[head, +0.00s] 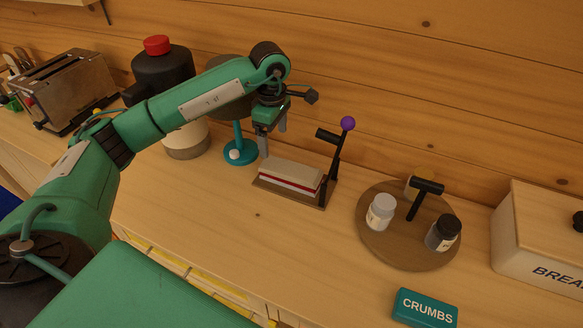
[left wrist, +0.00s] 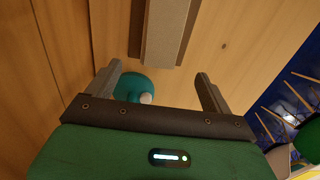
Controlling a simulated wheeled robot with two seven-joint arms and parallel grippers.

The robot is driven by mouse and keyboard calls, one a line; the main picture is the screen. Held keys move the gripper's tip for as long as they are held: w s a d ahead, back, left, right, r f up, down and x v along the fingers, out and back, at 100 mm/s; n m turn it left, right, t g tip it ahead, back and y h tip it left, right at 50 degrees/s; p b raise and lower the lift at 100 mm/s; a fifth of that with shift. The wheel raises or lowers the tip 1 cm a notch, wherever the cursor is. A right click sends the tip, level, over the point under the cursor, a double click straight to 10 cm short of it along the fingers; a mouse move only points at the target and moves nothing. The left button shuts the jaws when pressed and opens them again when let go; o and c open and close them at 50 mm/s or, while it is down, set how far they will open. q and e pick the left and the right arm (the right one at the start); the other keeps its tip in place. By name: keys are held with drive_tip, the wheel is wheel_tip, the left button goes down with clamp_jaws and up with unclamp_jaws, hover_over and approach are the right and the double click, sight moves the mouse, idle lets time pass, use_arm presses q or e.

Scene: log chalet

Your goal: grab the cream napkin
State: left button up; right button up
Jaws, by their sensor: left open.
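The cream napkin (head: 291,172) lies on top of a low stack with a red layer, on a brown holder (head: 314,202) at the back of the counter. The holder has a black arm with a purple knob at its right end. My left gripper (head: 272,138) is open and empty, above and just behind the stack's left end. In the left wrist view the napkin (left wrist: 166,28) is at the top centre, beyond the open fingers (left wrist: 158,76). It does not appear to be between them. My right gripper is out of view.
A teal stand base (head: 238,158) is left of the holder, close to the gripper. A bread box (head: 530,235) and a teal crumbs box (head: 425,309) are farther right. Bare counter lies in front of the holder.

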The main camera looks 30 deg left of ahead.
sight(276, 163)
use_arm(q)
drive_tip(key=f, duration=0.2)
drive_tip(key=shift+w+f, duration=0.25)
drive_tip(key=shift+f, duration=0.15)
drive_tip(key=shift+s+d+f+p, duration=0.1)
drive_tip(key=shift+s+f+p, duration=0.15)
drive_tip(key=shift+f+p, duration=0.35)
wheel_tip(276, 163, down, 4)
drive_tip(key=shift+r+p, duration=0.2)
drive_tip(key=shift+p, duration=0.3)
drive_tip(key=shift+f, duration=0.4)
drive_tip(key=shift+c, duration=0.5)
drive_tip(key=c, duration=1)
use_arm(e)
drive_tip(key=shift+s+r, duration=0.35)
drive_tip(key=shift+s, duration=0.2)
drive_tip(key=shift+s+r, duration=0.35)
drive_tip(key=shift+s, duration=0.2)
